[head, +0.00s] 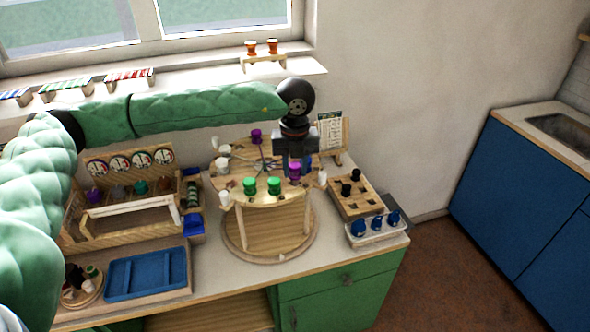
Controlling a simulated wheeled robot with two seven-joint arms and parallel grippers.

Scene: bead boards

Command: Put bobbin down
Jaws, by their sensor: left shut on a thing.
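A round wooden braiding stand (265,229) stands on the worktop, with threads meeting in the middle of its top. Two green bobbins (262,186) sit at its front edge, and a purple bobbin (256,136) is at the back. White bobbins (222,165) sit at its left edge, and another white one (322,178) is at the right. My left gripper (297,162) points down over the right part of the stand, shut on what looks like a second purple bobbin (294,171). The fingers partly hide it; whether it touches the stand is unclear. My right gripper is not in view.
Right of the stand are a wooden block with black bobbins (350,188) and a white tray with blue bobbins (376,231). A card on a holder (331,133) stands behind. A wooden rack (124,190) and blue tray (146,273) are on the left.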

